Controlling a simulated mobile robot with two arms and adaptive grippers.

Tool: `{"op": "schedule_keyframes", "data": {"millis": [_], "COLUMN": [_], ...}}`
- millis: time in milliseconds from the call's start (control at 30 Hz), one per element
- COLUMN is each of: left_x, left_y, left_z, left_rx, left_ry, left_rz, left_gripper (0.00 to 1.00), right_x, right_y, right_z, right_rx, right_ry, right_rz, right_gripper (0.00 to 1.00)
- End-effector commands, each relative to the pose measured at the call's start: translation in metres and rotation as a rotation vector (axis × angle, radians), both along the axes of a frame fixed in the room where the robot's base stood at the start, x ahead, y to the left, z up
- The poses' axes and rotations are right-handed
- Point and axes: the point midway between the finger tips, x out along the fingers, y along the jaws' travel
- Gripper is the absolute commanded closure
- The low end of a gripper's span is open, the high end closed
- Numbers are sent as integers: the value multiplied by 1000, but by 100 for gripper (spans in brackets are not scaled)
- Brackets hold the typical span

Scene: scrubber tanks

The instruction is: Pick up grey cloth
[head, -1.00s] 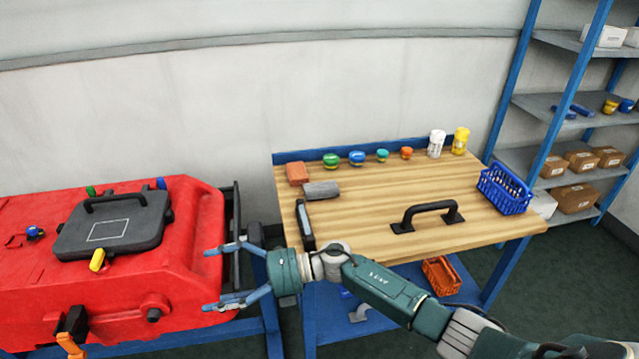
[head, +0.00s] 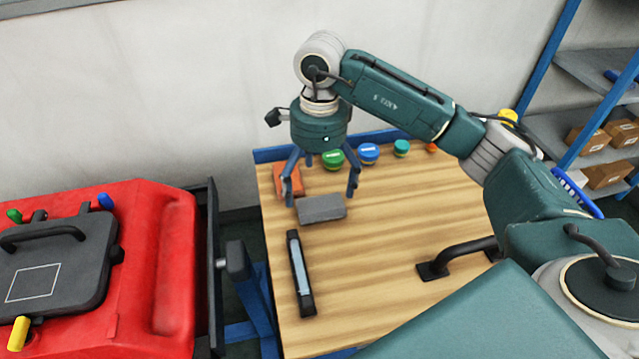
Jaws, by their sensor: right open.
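The grey cloth (head: 321,207) lies folded on the wooden tabletop (head: 375,265), near its back left. My right gripper (head: 320,200) points down over it, with its fingers spread open. One finger comes down at the cloth's left end, in front of the orange-red block, and another just past its right end. I cannot tell whether the fingertips touch the cloth or the table. Nothing shows held between them. My left gripper is not in view.
An orange-red block (head: 288,181) lies just behind the cloth. A green-lidded jar (head: 332,159) and a blue-lidded jar (head: 369,153) stand along the back. A black bar tool (head: 300,274) lies in front. A black handle (head: 458,259) stands right. The red tank (head: 150,270) is left.

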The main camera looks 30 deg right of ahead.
Motion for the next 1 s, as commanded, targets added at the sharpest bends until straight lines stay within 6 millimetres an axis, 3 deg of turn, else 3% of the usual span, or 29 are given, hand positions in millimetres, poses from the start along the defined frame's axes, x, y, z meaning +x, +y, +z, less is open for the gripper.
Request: {"op": "schedule_keyframes", "data": {"millis": [133,333,1000], "left_x": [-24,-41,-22], "left_y": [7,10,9], "left_z": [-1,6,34], "left_rx": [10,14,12], "left_ry": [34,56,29], "left_rz": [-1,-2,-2], "left_gripper": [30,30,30], "right_x": [0,-1,0], "right_y": [-12,-12,-10], "right_z": [0,-30,-101], "right_rx": [-51,-50,-47], "right_ry": [-13,-11,-15], "right_rz": [9,7,8], "right_gripper": [1,1,1]}}
